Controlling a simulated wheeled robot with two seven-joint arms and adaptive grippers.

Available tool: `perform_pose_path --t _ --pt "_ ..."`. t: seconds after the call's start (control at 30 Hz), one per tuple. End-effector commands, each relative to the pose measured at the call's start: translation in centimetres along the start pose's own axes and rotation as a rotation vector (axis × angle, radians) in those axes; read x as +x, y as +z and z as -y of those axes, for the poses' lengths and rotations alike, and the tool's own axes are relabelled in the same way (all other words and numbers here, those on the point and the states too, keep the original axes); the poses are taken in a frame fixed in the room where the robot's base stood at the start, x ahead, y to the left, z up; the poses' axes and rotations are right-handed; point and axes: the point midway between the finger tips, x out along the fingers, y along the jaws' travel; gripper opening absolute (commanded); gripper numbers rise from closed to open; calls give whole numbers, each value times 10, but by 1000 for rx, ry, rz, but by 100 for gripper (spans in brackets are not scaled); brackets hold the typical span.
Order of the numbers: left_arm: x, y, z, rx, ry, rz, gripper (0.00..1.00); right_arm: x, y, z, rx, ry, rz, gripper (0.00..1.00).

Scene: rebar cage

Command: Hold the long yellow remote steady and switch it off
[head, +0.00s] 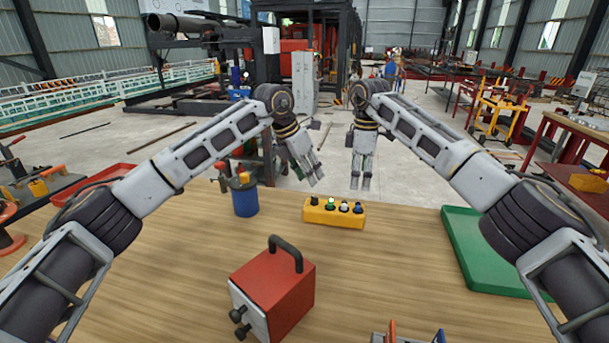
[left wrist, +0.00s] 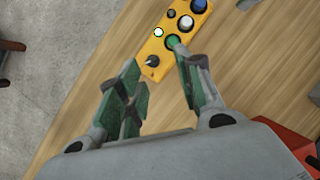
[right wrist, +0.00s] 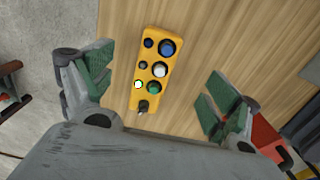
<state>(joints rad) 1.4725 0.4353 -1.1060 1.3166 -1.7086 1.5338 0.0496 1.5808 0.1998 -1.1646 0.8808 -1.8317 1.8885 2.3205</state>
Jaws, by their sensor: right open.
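The long yellow remote (head: 335,221) lies flat near the far edge of the wooden table. It carries a black switch at its left end, then a green, a white and a blue button. A small lamp beside the green button looks bright in both wrist views, where the remote also shows (left wrist: 163,49) (right wrist: 151,97). My left gripper (head: 316,181) is above and beyond the remote, fingers apart and empty. My right gripper (head: 360,186) is also above and beyond it, wide open and empty. In the right wrist view the remote appears between its fingers. Neither gripper visibly touches the remote.
A red box with a black handle (head: 275,290) stands at the front middle. A blue cup with tools (head: 244,201) is left of the remote. A green tray (head: 480,270) lies at the right. Bare tabletop surrounds the remote.

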Motion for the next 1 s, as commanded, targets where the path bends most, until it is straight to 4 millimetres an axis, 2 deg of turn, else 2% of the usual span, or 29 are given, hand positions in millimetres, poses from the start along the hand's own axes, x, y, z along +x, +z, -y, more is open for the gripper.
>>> perform_pose_path --t 0.23,0.67,1.0 --pt "6 -9 -9 23 78 -65 36 0 0 0 0 0 0 89" --pt "6 -10 -10 24 80 -68 36 1 0 0 0 0 0 89" --pt "6 -10 -10 23 80 -67 36 22 0 0 0 -2 1 89"
